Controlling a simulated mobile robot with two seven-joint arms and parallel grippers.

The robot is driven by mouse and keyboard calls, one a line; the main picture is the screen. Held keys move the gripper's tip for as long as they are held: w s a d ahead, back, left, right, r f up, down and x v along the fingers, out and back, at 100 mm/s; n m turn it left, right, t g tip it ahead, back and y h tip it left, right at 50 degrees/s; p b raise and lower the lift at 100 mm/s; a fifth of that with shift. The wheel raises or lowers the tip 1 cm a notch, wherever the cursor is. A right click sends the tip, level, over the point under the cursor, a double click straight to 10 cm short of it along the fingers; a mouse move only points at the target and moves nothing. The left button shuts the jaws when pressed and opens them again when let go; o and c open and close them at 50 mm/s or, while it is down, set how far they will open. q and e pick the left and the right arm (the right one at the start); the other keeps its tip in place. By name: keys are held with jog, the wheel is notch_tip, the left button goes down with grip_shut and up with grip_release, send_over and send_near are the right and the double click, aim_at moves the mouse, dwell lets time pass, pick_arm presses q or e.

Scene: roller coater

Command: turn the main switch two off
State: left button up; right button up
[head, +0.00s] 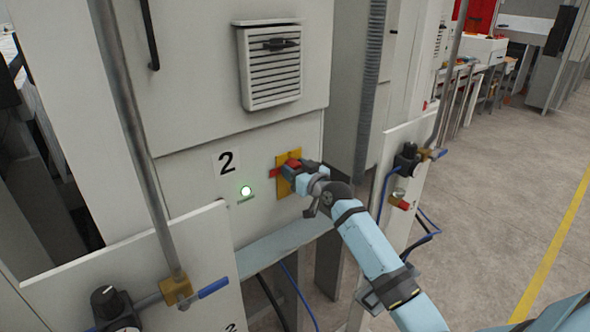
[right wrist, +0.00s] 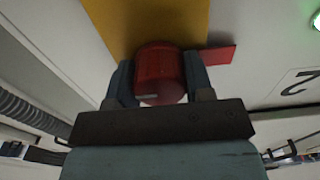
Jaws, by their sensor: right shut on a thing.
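The main switch two is a red rotary knob (right wrist: 160,72) on a yellow plate (head: 283,187), on the pale cabinet panel beside the black "2" label (head: 226,162). A red flag-like piece (right wrist: 218,55) sticks out beside the knob; in the head view it points left (head: 274,173). My right gripper (right wrist: 160,85) is shut on the red knob, one finger on each side. In the head view my right gripper (head: 292,170) covers part of the knob and plate. My left gripper is not in view.
A green lamp (head: 246,191) glows left of the yellow plate. A vent (head: 271,65) sits above. Pipes with blue-handled valves (head: 213,288) stand at lower left and at right (head: 438,154). The floor at right is open, with a yellow line (head: 555,240).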

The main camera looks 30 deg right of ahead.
jog(key=shift+n, duration=0.3)
jog(key=n, duration=0.3)
jog(key=shift+n, duration=0.3)
jog(key=n, duration=0.9)
jog(key=shift+p, duration=0.3)
jog(key=n, duration=0.4)
jog(key=shift+n, duration=0.6)
jog(key=o, duration=0.9)
